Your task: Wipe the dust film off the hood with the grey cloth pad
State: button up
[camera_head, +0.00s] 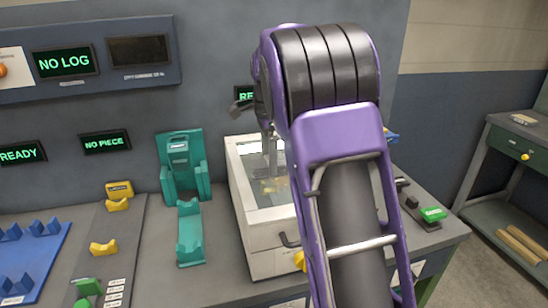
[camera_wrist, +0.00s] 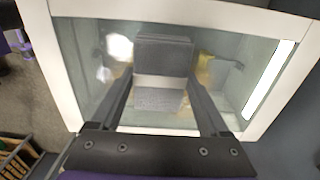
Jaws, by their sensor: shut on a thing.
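The hood (camera_head: 242,160) is a white-framed box with a clear window, standing on the bench under my arm. In the wrist view its white frame (camera_wrist: 190,12) surrounds the greyish glass. My gripper (camera_wrist: 163,72) is over the window and shut on the grey cloth pad (camera_wrist: 160,101), a grey block between the fingers. I cannot tell whether the pad touches the glass. Brownish-yellow patches (camera_wrist: 205,68) show beside the pad; whether they are dust film or things behind the glass is unclear. In the head view my arm hides the hood's right part and most of the gripper.
A teal stand (camera_head: 183,165) and teal cradle (camera_head: 190,235) are left of the hood. A yellow-cradle strip (camera_head: 104,248) and blue rack (camera_head: 30,258) lie farther left. A green-button box (camera_head: 433,214) is at right. A side bench (camera_head: 520,150) stands beyond a gap.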

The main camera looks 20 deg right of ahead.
aim_at(256, 163)
jog(key=shift+a+f, duration=0.15)
jog(key=shift+a, duration=1.6)
jog(key=shift+w+d, duration=0.1)
jog(key=shift+w, duration=1.45)
jog(key=shift+d+r, duration=0.15)
jog(key=shift+d, duration=3.05)
jog(key=shift+d+r, duration=0.1)
jog(key=shift+d, duration=3.1)
notch_tip(256, 163, up, 6)
notch_tip(256, 163, up, 3)
